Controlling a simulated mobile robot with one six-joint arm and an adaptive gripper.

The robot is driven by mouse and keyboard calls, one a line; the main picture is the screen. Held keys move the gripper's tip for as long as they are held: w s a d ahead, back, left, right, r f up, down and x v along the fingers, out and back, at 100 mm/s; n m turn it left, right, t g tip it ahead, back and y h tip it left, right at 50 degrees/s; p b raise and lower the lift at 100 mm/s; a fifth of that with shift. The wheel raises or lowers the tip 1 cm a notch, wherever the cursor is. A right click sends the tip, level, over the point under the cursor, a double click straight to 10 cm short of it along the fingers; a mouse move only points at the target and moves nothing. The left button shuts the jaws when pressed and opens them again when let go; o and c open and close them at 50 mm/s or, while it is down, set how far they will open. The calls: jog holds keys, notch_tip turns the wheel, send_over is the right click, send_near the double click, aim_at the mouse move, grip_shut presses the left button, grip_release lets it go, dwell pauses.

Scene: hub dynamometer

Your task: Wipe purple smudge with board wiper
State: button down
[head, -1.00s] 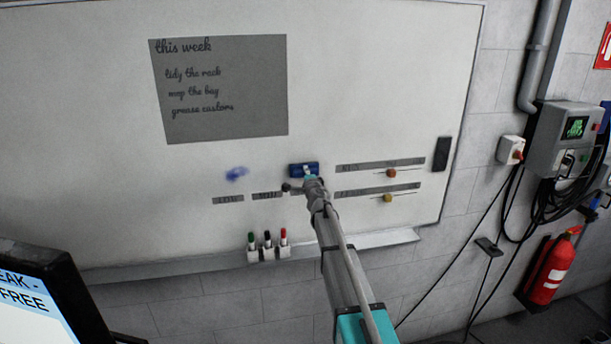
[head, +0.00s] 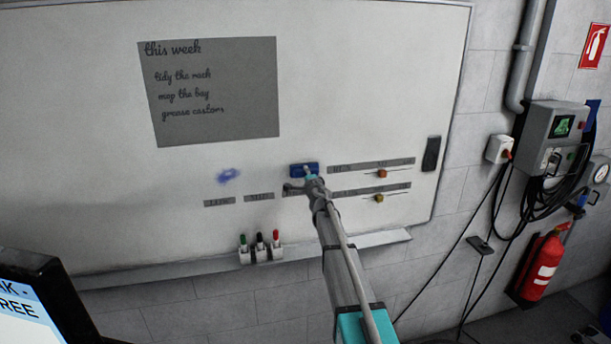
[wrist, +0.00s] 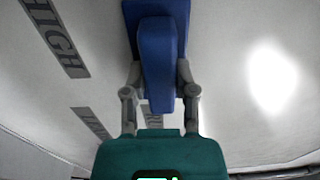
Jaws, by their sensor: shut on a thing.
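The purple smudge (head: 228,175) is a small blue-violet blotch on the whiteboard (head: 330,90), left of my gripper (head: 310,181). My gripper is shut on a blue board wiper (head: 303,169), which shows just beyond the jaws in the head view. In the wrist view my gripper (wrist: 160,85) has its two grey fingers on either side of the wiper's blue grip (wrist: 158,60). The wiper is right of the smudge and apart from it. I cannot tell whether its face touches the board. The smudge is not in the wrist view.
Grey label strips (head: 258,197) and two slider knobs (head: 382,174) lie around the wiper. A grey note panel (head: 215,125) is above the smudge. Several markers (head: 260,241) stand at the lower ledge (head: 190,266). A black block (head: 431,153) is at the board's right edge.

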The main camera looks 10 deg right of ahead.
aim_at(297, 176)
jog(key=shift+d, duration=0.2)
jog(key=shift+d, duration=1.65)
jog(key=shift+a+f, duration=0.1)
jog(key=shift+a, duration=0.1)
jog(key=shift+a, duration=1.6)
jog(key=shift+a, duration=0.15)
jog(key=shift+a, duration=1.65)
jog(key=shift+a, duration=0.1)
jog(key=shift+a, duration=1.6)
